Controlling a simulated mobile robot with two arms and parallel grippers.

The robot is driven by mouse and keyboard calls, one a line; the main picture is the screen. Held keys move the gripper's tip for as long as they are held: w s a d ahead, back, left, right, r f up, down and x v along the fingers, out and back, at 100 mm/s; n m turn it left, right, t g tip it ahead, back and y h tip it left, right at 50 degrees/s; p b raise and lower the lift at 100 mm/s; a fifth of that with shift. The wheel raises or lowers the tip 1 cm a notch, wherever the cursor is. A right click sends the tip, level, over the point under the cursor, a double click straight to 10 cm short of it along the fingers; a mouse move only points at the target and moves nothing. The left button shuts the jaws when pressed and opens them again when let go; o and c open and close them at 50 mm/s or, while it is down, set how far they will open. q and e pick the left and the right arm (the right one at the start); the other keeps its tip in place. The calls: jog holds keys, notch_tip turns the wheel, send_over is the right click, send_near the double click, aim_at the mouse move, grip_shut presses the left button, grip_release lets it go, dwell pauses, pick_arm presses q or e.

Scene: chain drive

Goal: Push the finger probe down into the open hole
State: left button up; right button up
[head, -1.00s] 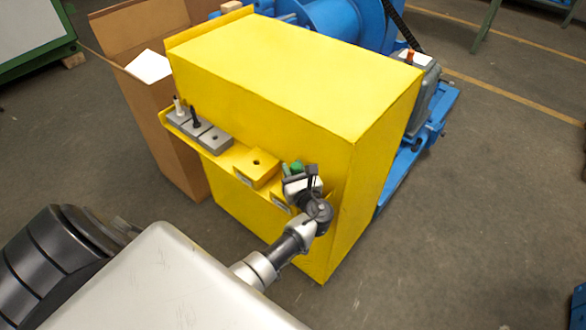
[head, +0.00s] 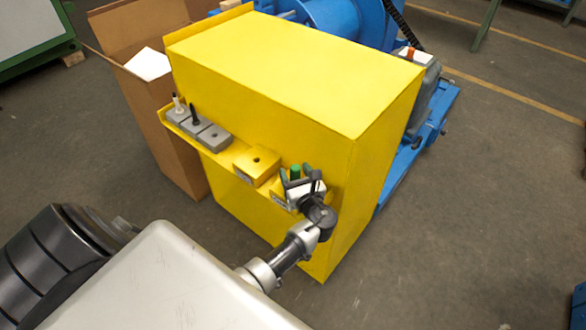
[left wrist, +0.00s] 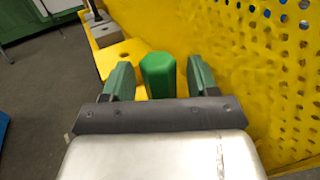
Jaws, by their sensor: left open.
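In the left wrist view the green cylinder (left wrist: 158,76) is between the two fingers, with a gap on each side. My left gripper (head: 295,180) is open around it. The cylinder's lower end is hidden by the gripper. A yellow block with an open round hole (head: 257,163) is just left of it on the shelf; this block also shows in the left wrist view (left wrist: 118,56). My right gripper is out of view.
Grey blocks (head: 213,138) stand farther left on the shelf, with a black pin (head: 195,115) and a white pin (head: 177,103) there. The big yellow housing (head: 290,75) rises behind the shelf. An open cardboard box (head: 163,125) stands to the left.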

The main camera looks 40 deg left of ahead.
pick_arm(q)
jog(key=v, duration=0.9)
jog(key=shift+b, duration=0.3)
